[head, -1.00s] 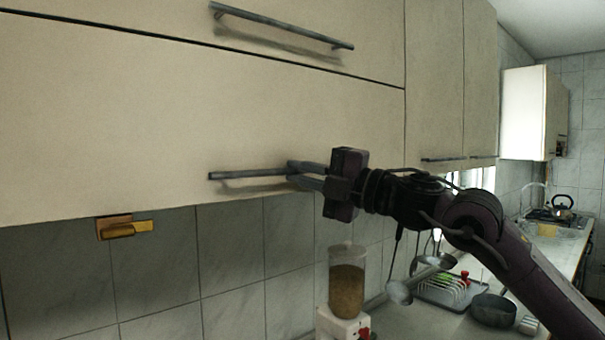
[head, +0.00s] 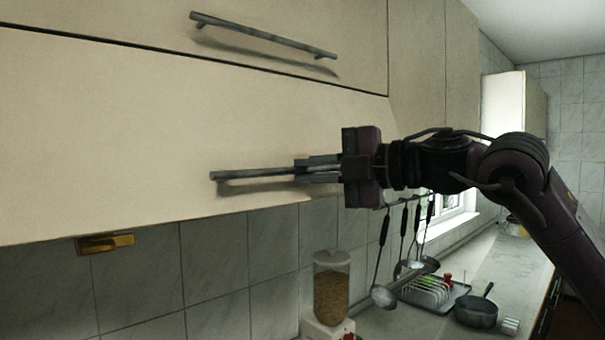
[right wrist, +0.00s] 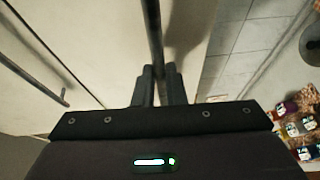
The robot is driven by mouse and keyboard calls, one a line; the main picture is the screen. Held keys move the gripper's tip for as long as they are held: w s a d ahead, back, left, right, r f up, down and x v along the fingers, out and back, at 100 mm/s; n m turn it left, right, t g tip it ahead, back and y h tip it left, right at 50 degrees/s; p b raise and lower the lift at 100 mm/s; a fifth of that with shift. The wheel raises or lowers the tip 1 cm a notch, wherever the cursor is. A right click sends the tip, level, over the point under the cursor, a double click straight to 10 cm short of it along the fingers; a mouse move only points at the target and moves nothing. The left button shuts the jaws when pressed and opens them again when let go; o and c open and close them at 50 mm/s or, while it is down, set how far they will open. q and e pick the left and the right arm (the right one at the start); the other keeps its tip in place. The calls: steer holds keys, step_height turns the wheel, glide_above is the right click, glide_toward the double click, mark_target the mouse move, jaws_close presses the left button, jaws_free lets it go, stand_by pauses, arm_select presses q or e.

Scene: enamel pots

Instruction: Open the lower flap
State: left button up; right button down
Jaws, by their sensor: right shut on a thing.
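The lower flap (head: 130,125) is a wide cream panel in the head view. Its grey bar handle (head: 245,174) runs along its lower part. My right gripper (head: 305,170) is shut on the right end of this handle. In the right wrist view the handle (right wrist: 155,40) passes between the two fingers (right wrist: 159,80). The flap appears to stand out a little at its bottom edge, with its top edge still along the seam under the upper flap (head: 120,30). The gripper and forearm hide part of its lower right corner. My left gripper is not in view.
A brass-coloured fitting (head: 105,243) sits under the cabinet at left. Below are a grain dispenser (head: 331,285), hanging ladles (head: 383,295), a dish rack (head: 430,290) and a dark pan (head: 477,310) on the counter. The upper flap has its own handle (head: 262,35).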

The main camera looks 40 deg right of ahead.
steer(key=s+r+g+p, duration=0.1)
steer(key=s+r+p, duration=0.2)
steer(key=r, duration=0.3)
steer(key=s+r+m+g+h+p, duration=0.1)
steer(key=s+r+p, duration=0.2)
steer(key=r+p, duration=0.2)
steer(key=s+r+g+p, duration=0.2)
steer(key=r+p, duration=0.3)
steer(key=r, duration=0.3)
steer(key=shift+v, duration=0.8)
steer(key=shift+r, duration=0.15)
steer(key=c, duration=1.7)
jaws_free()
steer(key=shift+w, duration=0.1)
steer(key=shift+c, duration=0.2)
steer(key=shift+o, duration=1.2)
steer(key=shift+w+a, duration=0.1)
steer(key=shift+w, duration=0.3)
steer(key=shift+s, duration=0.2)
